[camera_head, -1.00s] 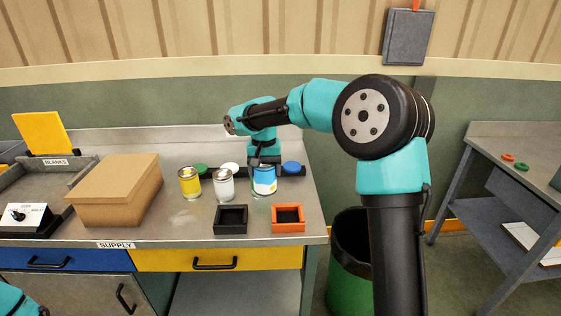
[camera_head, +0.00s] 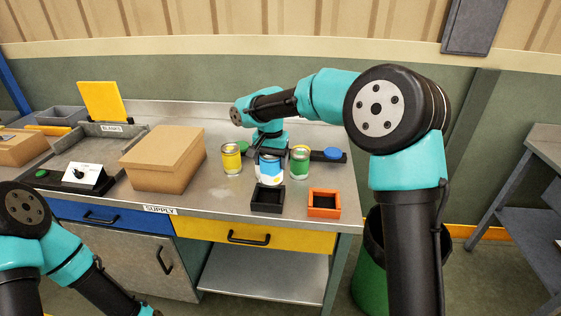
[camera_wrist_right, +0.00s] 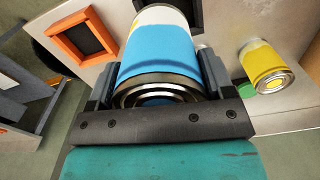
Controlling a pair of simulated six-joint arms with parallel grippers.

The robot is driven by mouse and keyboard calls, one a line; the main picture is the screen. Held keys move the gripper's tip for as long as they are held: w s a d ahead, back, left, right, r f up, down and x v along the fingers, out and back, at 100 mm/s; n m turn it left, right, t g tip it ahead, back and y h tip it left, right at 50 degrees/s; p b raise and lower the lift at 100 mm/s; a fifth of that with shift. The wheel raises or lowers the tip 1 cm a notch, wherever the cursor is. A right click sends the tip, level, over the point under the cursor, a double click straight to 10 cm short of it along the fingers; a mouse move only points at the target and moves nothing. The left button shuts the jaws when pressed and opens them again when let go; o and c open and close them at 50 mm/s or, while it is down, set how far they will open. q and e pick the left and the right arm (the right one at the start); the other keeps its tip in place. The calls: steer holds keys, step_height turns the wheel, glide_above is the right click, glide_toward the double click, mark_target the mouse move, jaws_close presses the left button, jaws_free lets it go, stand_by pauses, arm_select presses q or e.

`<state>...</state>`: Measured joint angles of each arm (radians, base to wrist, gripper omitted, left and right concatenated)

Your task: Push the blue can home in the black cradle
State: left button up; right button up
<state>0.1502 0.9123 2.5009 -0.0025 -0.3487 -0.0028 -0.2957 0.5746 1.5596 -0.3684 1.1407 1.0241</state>
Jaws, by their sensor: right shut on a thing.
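My right gripper (camera_head: 268,155) is shut on the blue can (camera_head: 270,174), which has a white band, and holds it upright just behind the black cradle (camera_head: 267,205). In the right wrist view the blue can (camera_wrist_right: 158,55) fills the space between the fingers, its metal-rimmed end toward the camera. The cradle looks empty in the head view. I cannot tell how high the can is above the bench.
An orange cradle (camera_head: 324,207) stands right of the black one. A yellow can (camera_head: 231,158) and a green can (camera_head: 300,161) flank the blue can. A cardboard box (camera_head: 163,165) is to the left. The bench's front edge is close before the cradles.

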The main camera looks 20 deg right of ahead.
steer(key=shift+w+a+f+m, duration=0.25)
steer(key=shift+w+m, duration=0.1)
steer(key=shift+w, duration=0.1)
steer(key=shift+w+a+f+m, duration=0.15)
steer(key=shift+w+a+m, duration=0.05)
steer(key=shift+w+m, duration=0.2)
steer(key=shift+f, duration=4.25)
steer(key=shift+f, duration=0.75)
steer(key=o, duration=1)
steer(key=shift+r, duration=0.1)
